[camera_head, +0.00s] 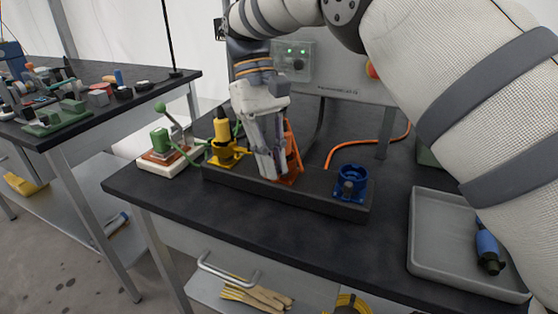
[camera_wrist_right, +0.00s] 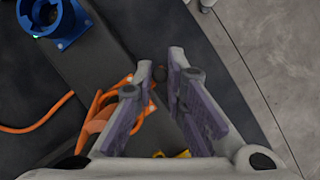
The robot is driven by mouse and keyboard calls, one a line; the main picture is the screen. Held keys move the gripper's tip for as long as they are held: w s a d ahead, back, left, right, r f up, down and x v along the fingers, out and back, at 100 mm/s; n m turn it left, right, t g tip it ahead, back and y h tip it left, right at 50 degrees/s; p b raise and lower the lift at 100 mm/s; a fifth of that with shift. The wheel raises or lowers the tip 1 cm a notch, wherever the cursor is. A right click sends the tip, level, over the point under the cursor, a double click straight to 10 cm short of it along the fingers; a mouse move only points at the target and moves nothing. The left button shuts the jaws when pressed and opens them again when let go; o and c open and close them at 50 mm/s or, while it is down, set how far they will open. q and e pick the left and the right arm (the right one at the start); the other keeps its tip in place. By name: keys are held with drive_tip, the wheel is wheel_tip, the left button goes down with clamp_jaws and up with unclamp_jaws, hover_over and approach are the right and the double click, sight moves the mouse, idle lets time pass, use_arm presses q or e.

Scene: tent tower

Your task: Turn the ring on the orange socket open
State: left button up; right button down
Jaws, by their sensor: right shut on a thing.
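The orange socket (camera_head: 293,160) stands on the dark bar (camera_head: 320,202) on the bench, between a yellow socket and a blue one. It shows in part at the left finger in the wrist view (camera_wrist_right: 99,112). My right gripper (camera_head: 271,176) reaches down in front of the orange socket and hides much of it. In the wrist view its fingers (camera_wrist_right: 160,75) are close together on a small dark knob (camera_wrist_right: 158,73) beside the orange socket, seemingly part of its ring. How far the ring is turned is hidden. My left gripper is in no view.
The yellow socket (camera_head: 225,152) holds a yellow plug, close left of my right gripper. The blue socket (camera_head: 350,184) is to the right. A grey tray (camera_head: 437,252) holds a blue plug (camera_head: 487,247). An orange cable (camera_head: 343,146) lies behind.

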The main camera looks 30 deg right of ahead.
drive_tip(key=shift+w+a+m+y, duration=0.25)
drive_tip(key=shift+w+m+y, duration=0.15)
drive_tip(key=shift+m, duration=0.5)
drive_tip(key=c, duration=1.6)
unclamp_jaws()
drive_tip(key=shift+c, duration=0.2)
